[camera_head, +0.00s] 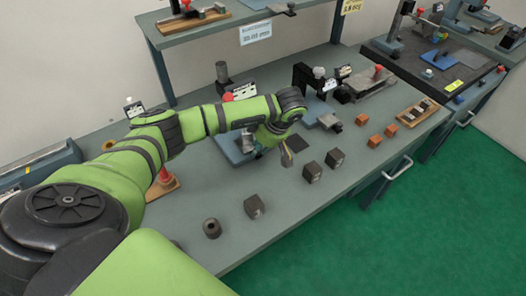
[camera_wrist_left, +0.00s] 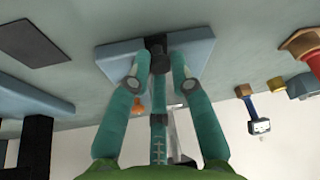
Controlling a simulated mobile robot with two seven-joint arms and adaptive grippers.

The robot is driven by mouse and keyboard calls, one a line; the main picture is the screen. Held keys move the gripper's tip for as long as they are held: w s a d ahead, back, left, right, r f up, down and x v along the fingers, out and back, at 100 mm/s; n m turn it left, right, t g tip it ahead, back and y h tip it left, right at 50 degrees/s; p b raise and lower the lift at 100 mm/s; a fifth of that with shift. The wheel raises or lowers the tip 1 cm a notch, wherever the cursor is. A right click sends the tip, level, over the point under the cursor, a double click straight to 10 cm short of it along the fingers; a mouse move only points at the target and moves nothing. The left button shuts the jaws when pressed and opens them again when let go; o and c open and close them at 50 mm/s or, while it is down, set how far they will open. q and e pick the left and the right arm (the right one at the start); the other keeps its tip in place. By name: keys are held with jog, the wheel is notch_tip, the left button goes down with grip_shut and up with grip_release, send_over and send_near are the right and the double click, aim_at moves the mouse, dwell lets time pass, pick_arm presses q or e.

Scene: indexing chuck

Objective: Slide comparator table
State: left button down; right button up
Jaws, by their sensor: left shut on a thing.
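My left gripper (camera_head: 262,143) reaches down at a blue plate (camera_head: 228,148) in the middle of the bench. In the left wrist view its two teal fingers (camera_wrist_left: 157,82) are shut on a dark block (camera_wrist_left: 157,48) at the middle of the blue-grey plate (camera_wrist_left: 200,50). A thin graduated strip (camera_wrist_left: 158,150) shows between the fingers. I take the plate to be part of the comparator table, but my arm hides much of it in the head view. I cannot tell whether the block is fixed to the plate. My right gripper is not in view.
Dark cubes (camera_head: 312,172) and a dark ring (camera_head: 211,228) stand along the front. Orange cubes (camera_head: 375,141) and a wooden tray (camera_head: 411,113) lie at the right. A black stand (camera_head: 302,77) rises right of my gripper. A dark flat square (camera_wrist_left: 32,40) lies near the plate.

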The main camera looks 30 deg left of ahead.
aim_at(250, 146)
pick_arm(q)
jog(key=a, duration=0.1)
jog(key=w+a+b, duration=0.1)
jog(key=shift+w+a+f, duration=0.1)
jog(key=shift+a+f, duration=0.05)
jog(key=shift+a, duration=0.2)
jog(key=shift+r, duration=0.25)
jog(key=c, duration=1.1)
grip_release()
jog(key=shift+a+f, duration=0.1)
jog(key=shift+f, duration=0.05)
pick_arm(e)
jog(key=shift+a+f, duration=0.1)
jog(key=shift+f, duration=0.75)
pick_arm(q)
jog(key=shift+d+r, duration=0.2)
jog(key=shift+r, duration=0.1)
jog(key=v, duration=1.1)
jog(key=shift+r, duration=0.2)
